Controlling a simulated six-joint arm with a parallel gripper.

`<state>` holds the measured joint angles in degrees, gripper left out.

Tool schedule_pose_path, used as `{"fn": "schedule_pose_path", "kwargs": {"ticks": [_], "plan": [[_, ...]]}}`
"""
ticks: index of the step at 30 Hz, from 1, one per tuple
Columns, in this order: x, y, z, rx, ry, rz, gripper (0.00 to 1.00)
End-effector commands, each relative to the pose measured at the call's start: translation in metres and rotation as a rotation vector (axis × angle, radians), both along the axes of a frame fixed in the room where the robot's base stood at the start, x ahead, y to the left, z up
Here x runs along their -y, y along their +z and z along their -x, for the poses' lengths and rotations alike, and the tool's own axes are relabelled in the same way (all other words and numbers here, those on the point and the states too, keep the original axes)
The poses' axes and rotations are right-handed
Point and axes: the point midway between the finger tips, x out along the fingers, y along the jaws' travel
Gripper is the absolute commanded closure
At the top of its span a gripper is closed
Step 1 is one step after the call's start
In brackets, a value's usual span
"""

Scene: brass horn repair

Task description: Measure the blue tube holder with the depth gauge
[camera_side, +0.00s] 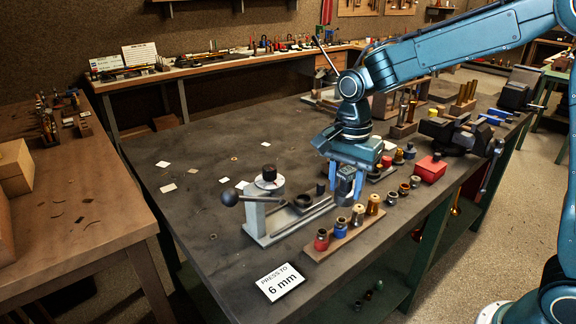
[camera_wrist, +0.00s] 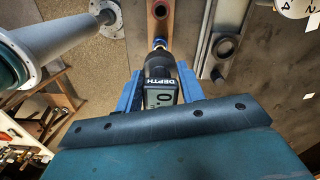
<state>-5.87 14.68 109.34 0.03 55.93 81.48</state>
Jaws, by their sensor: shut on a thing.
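My gripper (camera_side: 346,192) is shut on the depth gauge (camera_side: 345,180), a dark tool held upright. In the wrist view the gauge (camera_wrist: 160,80) sits between the fingers, with "DEPTH" and a display partly readable as 0. The blue tube holder (camera_side: 340,227) stands in a wooden rack (camera_side: 318,252), just below the gauge's lower end. The holder also shows in the wrist view (camera_wrist: 160,43), partly hidden by the gauge. I cannot tell whether the gauge touches it.
A red holder (camera_side: 321,239) and brass-coloured holders (camera_side: 373,204) share the rack. A lever press (camera_side: 262,222) stands to the left. A "PRESS TO 6 mm" card (camera_side: 280,282) lies in front. Several small cups and a red box (camera_side: 431,169) are to the right.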

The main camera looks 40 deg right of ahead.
Motion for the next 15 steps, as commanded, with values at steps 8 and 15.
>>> {"fn": "schedule_pose_path", "kwargs": {"ticks": [8,15], "plan": [[0.0,-0.019,0.0,-0.001,0.0,0.0,0.95],[0.0,-0.029,0.0,0.001,0.0,0.0,0.95]]}}
